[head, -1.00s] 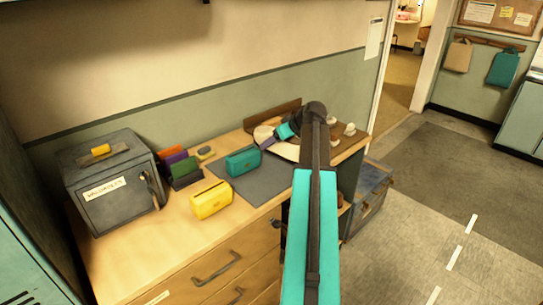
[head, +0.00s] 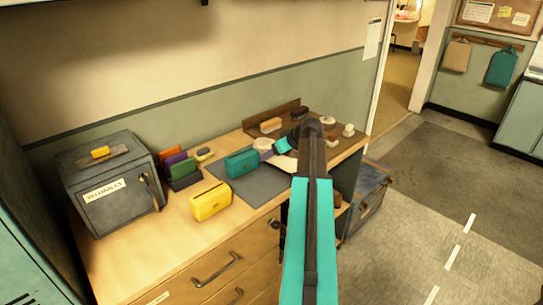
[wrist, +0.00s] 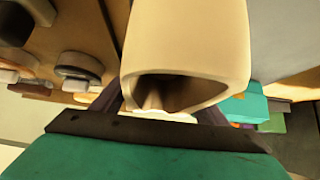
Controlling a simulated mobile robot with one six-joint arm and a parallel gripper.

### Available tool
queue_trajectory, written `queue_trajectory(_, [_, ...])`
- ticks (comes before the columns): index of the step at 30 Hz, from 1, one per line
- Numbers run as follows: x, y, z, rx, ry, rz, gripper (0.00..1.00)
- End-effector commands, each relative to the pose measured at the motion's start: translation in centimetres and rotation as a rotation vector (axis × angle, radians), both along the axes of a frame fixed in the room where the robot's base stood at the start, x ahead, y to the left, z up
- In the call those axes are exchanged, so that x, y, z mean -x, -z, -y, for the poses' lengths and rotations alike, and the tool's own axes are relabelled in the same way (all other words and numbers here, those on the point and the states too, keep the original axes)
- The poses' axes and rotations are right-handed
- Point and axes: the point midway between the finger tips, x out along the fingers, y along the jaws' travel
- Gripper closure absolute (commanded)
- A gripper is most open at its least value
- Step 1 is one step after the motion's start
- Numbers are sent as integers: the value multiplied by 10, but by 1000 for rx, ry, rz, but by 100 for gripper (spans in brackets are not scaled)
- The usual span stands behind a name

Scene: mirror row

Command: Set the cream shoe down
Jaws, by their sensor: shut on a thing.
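The cream shoe (wrist: 190,40) is held in my gripper (wrist: 165,108). In the wrist view its open end faces the camera and fills the upper middle. The fingers reach to both sides of its near end, and their tips are partly hidden. In the head view my gripper (head: 268,152) is over the right part of the desk. The shoe (head: 284,163) shows there only in pale parts around the gripper. I cannot tell whether its sole touches the surface below.
A grey mat (head: 250,187) lies left of the gripper, with a teal case (head: 242,162) at its edge. A yellow case (head: 211,201) stands nearer. A tan brush (head: 270,125) and several small items lie behind and right. A grey safe (head: 110,185) stands at left.

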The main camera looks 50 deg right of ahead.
Motion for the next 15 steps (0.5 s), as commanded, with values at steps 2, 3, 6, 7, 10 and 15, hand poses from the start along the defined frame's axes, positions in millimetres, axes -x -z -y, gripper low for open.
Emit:
queue_trajectory(2, [0,4,0,1,1,2,70])
queue_trajectory(3, [0,6,0,1,1,2,70])
queue_trajectory(6, [0,8,0,1,1,2,70])
queue_trajectory(7, [0,8,0,1,1,2,70])
queue_trajectory(10, [0,7,0,1,1,2,70])
queue_trajectory(15, [0,9,1,1,1,2,70])
